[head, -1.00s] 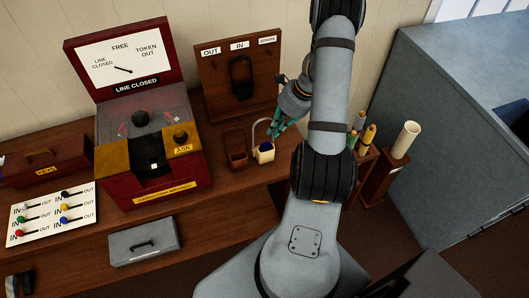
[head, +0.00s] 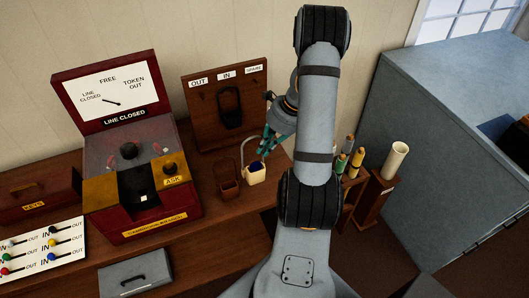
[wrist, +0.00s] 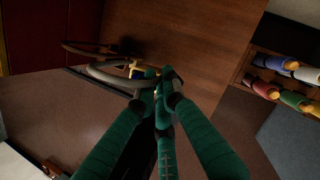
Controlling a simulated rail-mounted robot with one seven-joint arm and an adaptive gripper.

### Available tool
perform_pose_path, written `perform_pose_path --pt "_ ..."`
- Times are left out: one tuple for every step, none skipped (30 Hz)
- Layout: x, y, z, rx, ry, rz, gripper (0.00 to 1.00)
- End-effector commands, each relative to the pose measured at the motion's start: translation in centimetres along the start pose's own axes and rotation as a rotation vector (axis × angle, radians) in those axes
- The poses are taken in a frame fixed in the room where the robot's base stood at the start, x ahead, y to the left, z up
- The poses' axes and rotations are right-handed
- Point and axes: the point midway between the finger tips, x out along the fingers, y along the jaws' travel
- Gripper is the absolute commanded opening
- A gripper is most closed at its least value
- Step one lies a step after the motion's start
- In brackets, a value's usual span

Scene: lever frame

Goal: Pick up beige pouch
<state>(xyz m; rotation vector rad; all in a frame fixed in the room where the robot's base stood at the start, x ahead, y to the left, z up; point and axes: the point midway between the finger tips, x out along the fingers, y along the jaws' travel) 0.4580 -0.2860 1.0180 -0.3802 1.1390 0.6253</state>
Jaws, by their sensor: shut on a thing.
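The beige pouch (head: 255,175) has a tall pale hoop handle and something dark blue in its top. In the head view it is just right of a brown pouch (head: 229,188), near the desk's right end. My gripper (head: 266,148), with green fingers, is at the right side of the hoop and shut on it. In the wrist view the fingertips (wrist: 160,82) meet at the end of the grey hoop (wrist: 106,76); the pouch body is mostly hidden behind them. I cannot tell whether the pouch's bottom is clear of the desk.
A wooden peg board (head: 226,112) with a black hoop stands behind. The red token instrument (head: 140,185) is to the left. Racks with coloured tubes (head: 349,162) and a white tube (head: 394,160) stand to the right, by a large grey cabinet (head: 450,130).

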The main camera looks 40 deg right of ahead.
Motion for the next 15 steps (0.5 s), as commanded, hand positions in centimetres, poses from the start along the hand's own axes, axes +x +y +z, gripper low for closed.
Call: perform_pose_path --pt "-0.4 0.3 -0.6 0.005 0.0 -0.002 0.0" --pt "-0.7 0.4 -0.8 0.005 0.0 -0.002 0.0" --pt "-1.2 0.7 -1.1 0.005 0.0 -0.003 0.0" --pt "-1.5 0.9 -1.4 0.006 0.0 -0.003 0.0" --pt "-1.9 1.1 -1.7 0.005 0.001 -0.004 0.0" --pt "-2.5 1.4 -2.1 0.006 -0.001 -0.004 0.0" --pt "-2.9 1.6 -2.4 0.005 0.0 -0.004 0.0" --pt "-3.5 1.9 -2.7 0.006 0.0 -0.005 0.0" --pt "-4.1 2.3 -3.2 0.005 0.0 -0.005 0.0" --pt "-4.7 2.6 -3.5 0.005 0.0 -0.006 0.0" --pt "-5.2 2.9 -3.9 0.006 0.0 -0.006 0.0" --pt "-5.9 3.3 -4.4 0.005 0.0 -0.005 0.0" --pt "-6.4 3.5 -4.7 0.004 0.001 -0.006 0.0" --pt "-6.9 3.8 -5.0 0.006 0.0 -0.006 0.0" --pt "-7.5 4.2 -5.4 0.006 0.0 -0.004 0.0"
